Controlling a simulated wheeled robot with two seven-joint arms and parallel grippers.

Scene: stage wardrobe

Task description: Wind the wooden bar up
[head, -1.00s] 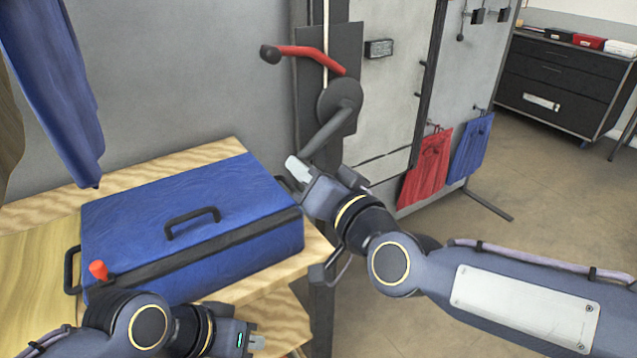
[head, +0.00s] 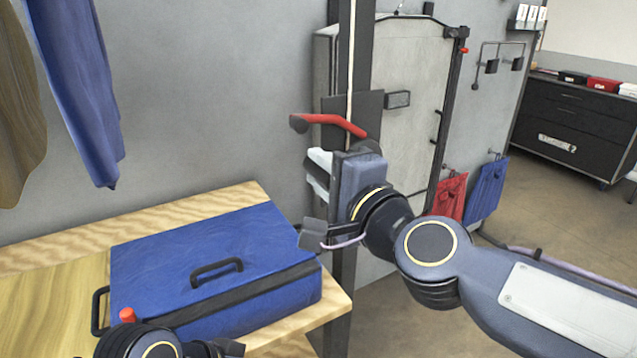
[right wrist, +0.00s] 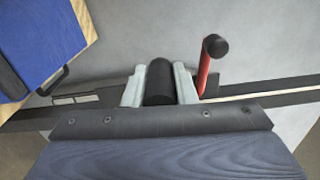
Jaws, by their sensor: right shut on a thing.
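A winch on a dark post has a red lever (head: 332,122) with a black knob, which also shows in the right wrist view (right wrist: 205,65). My right gripper (head: 318,168) is just below the lever in the head view, in front of the winch. In the right wrist view its two pale fingers are shut on a black cylindrical grip (right wrist: 160,82), which looks like the crank's handle. My gripper hides the winch hub and crank arm in the head view. My left gripper (head: 230,347) is at the bottom edge, partly cut off. I cannot make out the wooden bar.
A blue case (head: 205,260) with black handles lies on the wooden table (head: 255,195), left of the post. A pale cord runs up the post (head: 358,60). Blue cloth (head: 80,90) hangs at upper left. Red and blue cloths hang at right, with open floor beyond.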

